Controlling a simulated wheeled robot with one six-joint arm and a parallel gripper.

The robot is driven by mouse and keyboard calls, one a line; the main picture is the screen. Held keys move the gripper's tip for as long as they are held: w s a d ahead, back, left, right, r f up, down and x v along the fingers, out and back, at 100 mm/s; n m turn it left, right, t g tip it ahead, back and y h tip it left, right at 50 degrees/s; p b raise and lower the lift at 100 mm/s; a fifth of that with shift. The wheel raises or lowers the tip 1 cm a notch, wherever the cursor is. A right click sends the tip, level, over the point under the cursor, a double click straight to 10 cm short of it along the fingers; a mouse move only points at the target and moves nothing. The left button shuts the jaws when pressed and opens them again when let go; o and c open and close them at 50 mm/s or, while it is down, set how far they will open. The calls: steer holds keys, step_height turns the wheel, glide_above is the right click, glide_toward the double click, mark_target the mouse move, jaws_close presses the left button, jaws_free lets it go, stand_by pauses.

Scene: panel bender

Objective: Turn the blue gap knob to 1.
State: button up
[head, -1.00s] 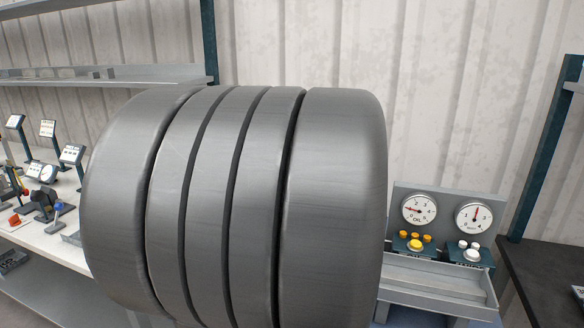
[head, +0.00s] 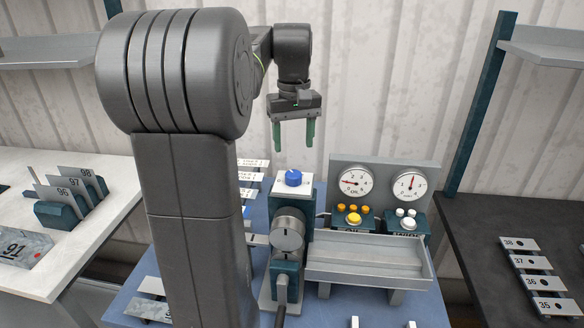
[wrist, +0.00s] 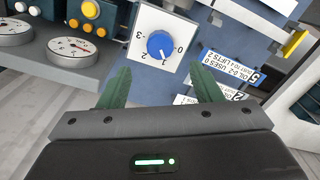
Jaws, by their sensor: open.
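The blue gap knob (head: 293,178) sits on a white dial plate on top of a dark teal post. In the wrist view the knob (wrist: 160,44) is round, on a white plate (wrist: 178,22) marked 0, 1, 2 and 3. My gripper (head: 294,146) hangs above the knob with green fingers pointing down, apart and empty. In the wrist view the fingers (wrist: 161,82) stand to either side below the knob in the picture, not touching it.
Two gauges (head: 355,183) with yellow and white buttons stand right of the post, behind a grey tray (head: 368,262). A grey round dial (head: 288,233) is on the post's front. Labelled cards (head: 251,177) stand left. My arm hides part of the bench.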

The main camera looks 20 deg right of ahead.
mark_target(294, 174)
step_height(294, 174, down, 9)
steer(key=shift+r+p, duration=0.2)
steer(key=shift+p, duration=0.1)
